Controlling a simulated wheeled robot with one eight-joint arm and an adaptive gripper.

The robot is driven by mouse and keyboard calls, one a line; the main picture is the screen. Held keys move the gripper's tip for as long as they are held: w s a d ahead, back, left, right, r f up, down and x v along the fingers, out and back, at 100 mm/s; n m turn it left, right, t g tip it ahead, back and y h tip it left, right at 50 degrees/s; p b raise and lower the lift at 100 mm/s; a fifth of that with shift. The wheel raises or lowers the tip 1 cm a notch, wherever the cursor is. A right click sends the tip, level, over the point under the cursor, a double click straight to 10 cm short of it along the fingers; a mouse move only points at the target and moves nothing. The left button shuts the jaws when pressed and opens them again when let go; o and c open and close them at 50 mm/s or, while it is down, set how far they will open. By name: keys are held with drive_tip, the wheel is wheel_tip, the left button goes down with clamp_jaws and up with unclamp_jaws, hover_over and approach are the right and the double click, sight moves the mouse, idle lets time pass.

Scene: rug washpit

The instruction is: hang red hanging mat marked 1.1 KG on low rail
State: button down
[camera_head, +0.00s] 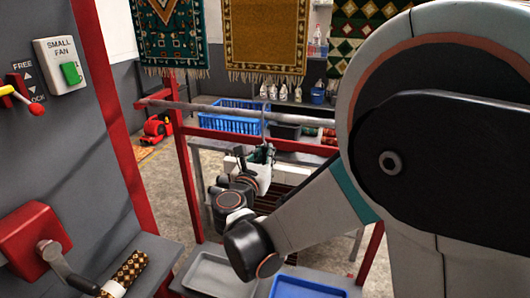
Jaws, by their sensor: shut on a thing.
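My gripper (262,155) is at the middle of the view, just below and in front of a grey rail (205,107) on a red frame, which I take for the low rail. The gripper is shut on the mat's hanger, where a thin grey hook rises from the fingertips to the rail. I cannot tell if the hook rests over the rail or only stands in front of it. A dark red striped mat (291,193) shows below a white bar, partly hidden by my arm. Its 1.1 KG mark is not readable.
A grey panel with a small fan switch (63,64) and a red crank box (34,239) stands close at left. Patterned rugs (264,38) hang behind. A blue basket (228,117) sits beyond the rail. Grey (222,274) and blue (300,288) trays are in front.

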drive_tip(key=x, duration=0.6)
idle(1.0)
drive_tip(key=shift+w+f+b, duration=0.1)
drive_tip(key=shift+w+b, duration=0.05)
drive_tip(key=shift+b, duration=0.15)
drive_tip(key=shift+f+b, duration=1.6)
drive_tip(key=shift+f, duration=0.4)
drive_tip(key=c, duration=1.5)
unclamp_jaws()
